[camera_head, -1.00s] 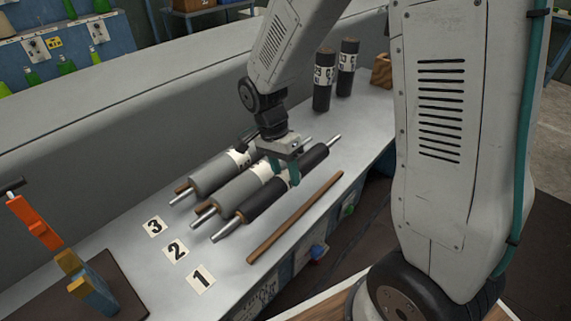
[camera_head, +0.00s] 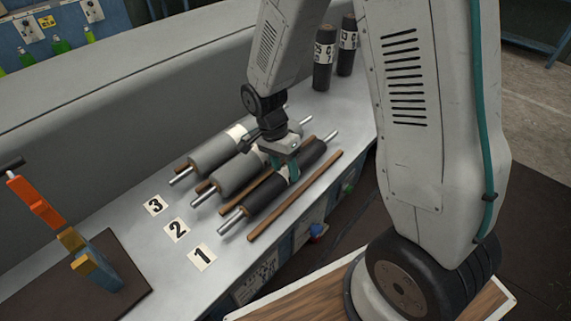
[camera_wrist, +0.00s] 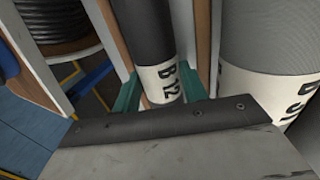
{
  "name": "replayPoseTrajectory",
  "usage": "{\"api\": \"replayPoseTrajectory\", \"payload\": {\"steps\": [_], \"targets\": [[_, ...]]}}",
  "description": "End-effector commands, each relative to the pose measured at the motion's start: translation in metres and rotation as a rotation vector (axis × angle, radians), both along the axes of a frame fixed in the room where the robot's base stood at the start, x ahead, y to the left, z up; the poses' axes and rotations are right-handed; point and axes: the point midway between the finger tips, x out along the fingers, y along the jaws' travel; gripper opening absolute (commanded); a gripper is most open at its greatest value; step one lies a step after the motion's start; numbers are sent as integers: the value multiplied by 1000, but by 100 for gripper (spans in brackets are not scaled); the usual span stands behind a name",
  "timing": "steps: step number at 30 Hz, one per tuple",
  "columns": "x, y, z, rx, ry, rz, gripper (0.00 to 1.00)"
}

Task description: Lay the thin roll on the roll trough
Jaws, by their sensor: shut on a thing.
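The thin roll is black with a white label and bare metal shaft ends (camera_head: 265,196). My gripper (camera_head: 288,163) is shut on it around the label. In the wrist view, the teal fingers stand on either side of the roll (camera_wrist: 145,28), whose label reads B 12. The roll is between two wooden strips on the grey bench, in line with card 1 (camera_head: 202,257). These strips, the front one (camera_head: 295,195) and one behind, appear to form the roll trough. I cannot tell whether the roll touches the bench.
Two thicker grey rolls (camera_head: 238,175) (camera_head: 212,152) lie behind, in line with cards 2 (camera_head: 176,230) and 3 (camera_head: 154,206). Two dark rolls (camera_head: 323,60) stand upright at the back. An orange-handled tool (camera_head: 35,203) stands at left. The bench's front edge is close.

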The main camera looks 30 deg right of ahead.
Motion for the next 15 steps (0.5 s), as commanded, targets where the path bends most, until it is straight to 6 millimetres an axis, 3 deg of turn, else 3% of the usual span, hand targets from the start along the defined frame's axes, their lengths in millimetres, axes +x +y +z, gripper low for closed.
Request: {"api": "replayPoseTrajectory", "payload": {"steps": [10,11,13,15], "targets": [[0,0,0,0,-1,0,2],[0,0,0,0,-1,0,46],[0,0,0,0,-1,0,65],[0,0,0,0,-1,0,68]]}}
